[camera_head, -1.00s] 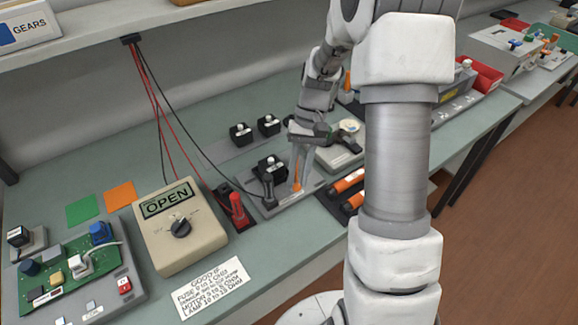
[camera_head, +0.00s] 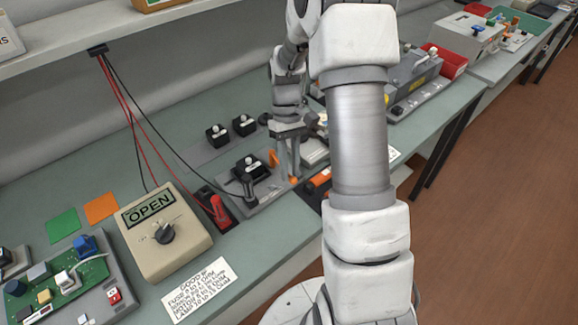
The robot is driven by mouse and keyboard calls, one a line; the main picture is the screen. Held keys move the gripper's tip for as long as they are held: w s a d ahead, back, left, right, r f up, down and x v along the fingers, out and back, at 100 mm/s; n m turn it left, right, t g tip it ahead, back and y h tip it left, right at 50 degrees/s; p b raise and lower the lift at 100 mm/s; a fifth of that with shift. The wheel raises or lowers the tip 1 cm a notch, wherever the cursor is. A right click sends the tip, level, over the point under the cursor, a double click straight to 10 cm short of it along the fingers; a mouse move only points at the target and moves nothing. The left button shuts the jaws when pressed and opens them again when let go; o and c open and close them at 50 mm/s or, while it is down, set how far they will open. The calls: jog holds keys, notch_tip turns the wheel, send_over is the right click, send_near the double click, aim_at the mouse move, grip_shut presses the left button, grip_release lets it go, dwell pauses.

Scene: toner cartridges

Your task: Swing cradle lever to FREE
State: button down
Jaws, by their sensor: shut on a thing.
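The cradle is a grey plate (camera_head: 266,197) on the green bench, carrying a black block (camera_head: 250,168) with a pale knob. An upright orange piece (camera_head: 273,157) shows beside the block. My gripper (camera_head: 293,175) points down at the plate's right end, with its fingers close together. A small orange tip (camera_head: 294,180), apparently the end of the cradle lever, shows at the fingertips. The fingers hide most of the lever, and no FREE marking can be read.
Two black blocks (camera_head: 217,135) (camera_head: 243,124) stand behind the cradle. A beige meter (camera_head: 160,232) reading OPEN and a red probe (camera_head: 219,211) are to the left. An orange cylinder (camera_head: 320,177) lies close right of my gripper, partly hidden by my arm.

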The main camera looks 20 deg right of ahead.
jog(key=c, duration=0.7)
grip_release()
jog(key=shift+c, duration=0.2)
jog(key=p+v, duration=0.2)
jog(key=v, duration=1.5)
jog(key=shift+r, duration=0.25)
jog(key=s+a+r+t+h, duration=0.2)
jog(key=s+a+r+t, duration=0.4)
jog(key=s+r, duration=0.4)
jog(key=s+a+f+m+t, duration=0.1)
jog(key=s+a+t, duration=0.3)
jog(key=s, duration=0.8)
jog(key=shift+a+f+m, duration=0.2)
jog(key=shift+f+m, duration=0.2)
jog(key=shift+f, duration=0.05)
